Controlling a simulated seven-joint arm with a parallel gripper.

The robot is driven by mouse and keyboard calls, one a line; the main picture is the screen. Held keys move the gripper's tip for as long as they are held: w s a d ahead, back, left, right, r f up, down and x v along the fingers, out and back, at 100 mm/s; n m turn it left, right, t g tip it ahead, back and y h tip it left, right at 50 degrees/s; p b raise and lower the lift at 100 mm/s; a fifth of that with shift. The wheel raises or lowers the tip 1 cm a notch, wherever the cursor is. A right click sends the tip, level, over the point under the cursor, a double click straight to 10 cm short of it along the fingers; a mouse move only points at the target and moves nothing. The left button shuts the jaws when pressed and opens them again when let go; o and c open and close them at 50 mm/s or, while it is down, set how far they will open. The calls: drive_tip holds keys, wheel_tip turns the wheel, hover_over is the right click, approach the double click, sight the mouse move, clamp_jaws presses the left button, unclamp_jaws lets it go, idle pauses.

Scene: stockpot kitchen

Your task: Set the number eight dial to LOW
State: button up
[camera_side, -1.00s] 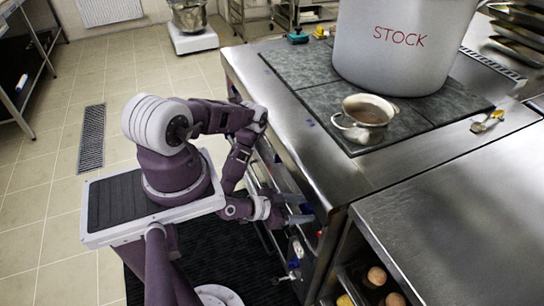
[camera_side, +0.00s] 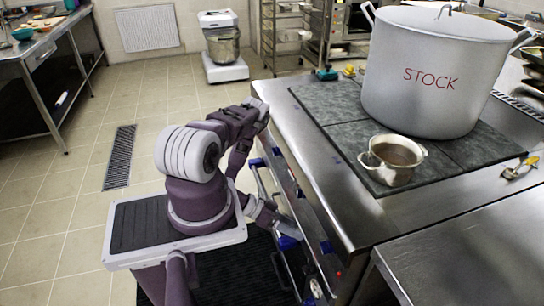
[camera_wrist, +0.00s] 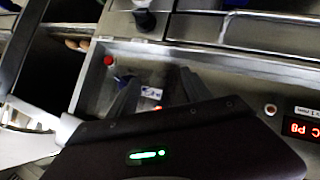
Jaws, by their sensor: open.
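My gripper (camera_wrist: 159,77) is open in the wrist view, its two dark fingers apart over a recessed steel panel on the stove front. A small blue-and-white label (camera_wrist: 153,93) shows between the fingers; no dial is clearly visible there. A dark knob (camera_wrist: 145,20) stands beyond the fingertips at the top.
A large stockpot (camera_side: 425,75) and a small pot (camera_side: 392,160) stand on the dark cooktop. Steel rails (camera_wrist: 255,18) run along the front near the gripper. A red button (camera_wrist: 108,60) sits left of the fingers. A steel counter (camera_side: 455,250) adjoins the stove.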

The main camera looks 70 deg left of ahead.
drive_tip(key=a+r+m+g+y, duration=0.2)
drive_tip(key=a+r+g+y, duration=0.1)
drive_tip(key=a, duration=0.8)
drive_tip(key=a+r+m+g+y, duration=0.2)
drive_tip(key=a+r+y, duration=0.3)
drive_tip(key=a+r, duration=0.3)
drive_tip(key=a+g, duration=0.1)
drive_tip(key=a, duration=0.3)
drive_tip(key=shift+w+m+g, duration=0.3)
drive_tip(key=shift+w+m, duration=0.05)
drive_tip(key=shift+m, duration=0.05)
